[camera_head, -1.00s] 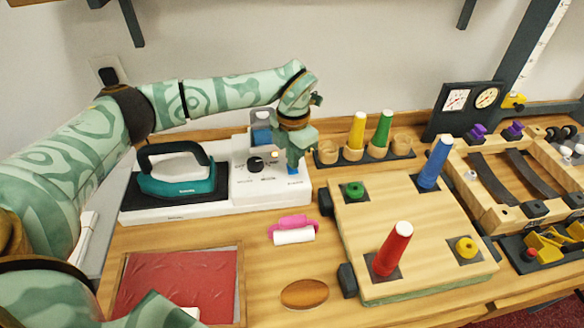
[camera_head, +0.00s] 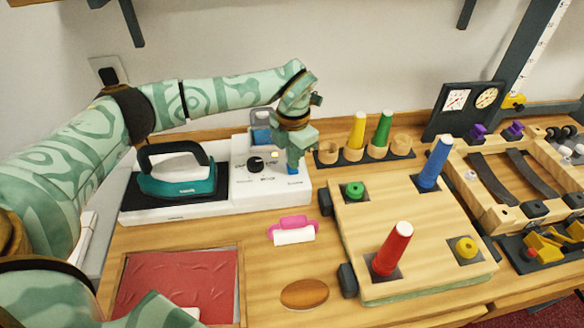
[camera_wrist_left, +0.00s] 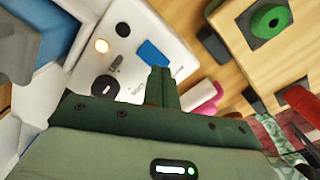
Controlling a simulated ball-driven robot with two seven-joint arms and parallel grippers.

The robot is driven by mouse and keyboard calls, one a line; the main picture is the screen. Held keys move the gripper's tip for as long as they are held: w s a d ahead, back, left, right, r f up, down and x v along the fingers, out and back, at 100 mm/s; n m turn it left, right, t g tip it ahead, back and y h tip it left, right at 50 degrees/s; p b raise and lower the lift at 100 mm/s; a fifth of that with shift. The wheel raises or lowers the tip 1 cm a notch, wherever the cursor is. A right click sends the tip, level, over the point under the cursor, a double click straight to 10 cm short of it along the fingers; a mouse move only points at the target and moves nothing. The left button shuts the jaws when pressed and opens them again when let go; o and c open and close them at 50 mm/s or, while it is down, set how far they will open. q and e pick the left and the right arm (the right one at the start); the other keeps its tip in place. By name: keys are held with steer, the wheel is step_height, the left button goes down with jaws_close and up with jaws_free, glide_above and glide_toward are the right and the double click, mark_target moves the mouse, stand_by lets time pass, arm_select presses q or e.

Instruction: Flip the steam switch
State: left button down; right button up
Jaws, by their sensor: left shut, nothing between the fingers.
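The white control panel (camera_head: 258,192) stands right of the iron. It has a black knob (camera_head: 256,164), which also shows in the left wrist view (camera_wrist_left: 105,88), and a lit round lamp (camera_wrist_left: 101,46). A blue part (camera_wrist_left: 153,54) on the panel, probably the steam switch, lies just beyond my left fingertips; it also shows in the head view (camera_head: 293,170). Its label is too small to read. My left gripper (camera_head: 293,162) is shut and empty, pointing down over the panel's right end. In the left wrist view its fingers (camera_wrist_left: 161,82) overlap the blue part's edge; contact cannot be told.
A teal iron (camera_head: 177,185) rests on its pad at left. A board with colored pegs (camera_head: 360,250) stands to the right, and a pink-handled roller (camera_head: 293,231) lies in front. A row of wooden cups with cones (camera_head: 357,138) stands behind.

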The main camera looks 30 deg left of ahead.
arm_select(q)
steer(key=shift+f, duration=0.45)
stand_by(0.4)
steer(key=shift+s+f+b, duration=0.1)
steer(key=shift+f+b, duration=0.25)
steer(key=shift+f, duration=0.2)
steer(key=shift+r, duration=0.1)
steer(key=shift+r+p, duration=0.6)
steer(key=shift+p, duration=0.05)
step_height(320, 180, up, 6)
steer(key=p, duration=0.5)
steer(key=shift+f, duration=0.1)
steer(key=shift+f, duration=0.1)
